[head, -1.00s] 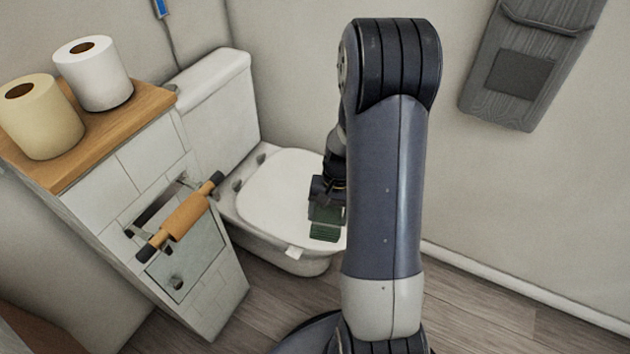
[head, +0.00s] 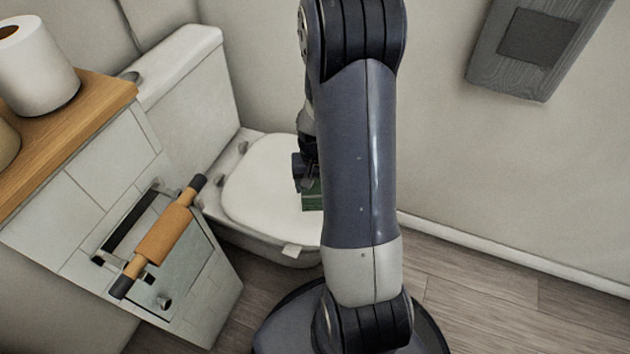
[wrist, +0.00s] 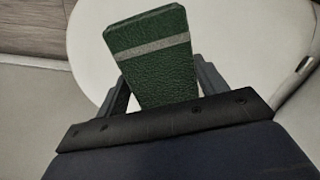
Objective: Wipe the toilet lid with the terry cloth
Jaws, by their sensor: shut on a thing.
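The toilet lid (head: 262,180) is white, closed and lies flat in front of the cistern in the head view. It also fills the upper middle of the wrist view (wrist: 225,60). The terry cloth (wrist: 150,60) is a dark green folded pad with a pale stripe. My gripper (wrist: 160,88) is shut on the cloth, with one finger on each side of it. In the head view the cloth (head: 312,196) is over the right part of the lid, partly hidden by my arm. I cannot tell whether it touches the lid.
A tiled cabinet with a wooden top (head: 75,120) stands left of the toilet, with a paper roll (head: 35,65) on it. A roll holder (head: 160,235) juts from its front. The cistern (head: 185,100) is behind the lid. Wood floor (head: 480,275) is clear at right.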

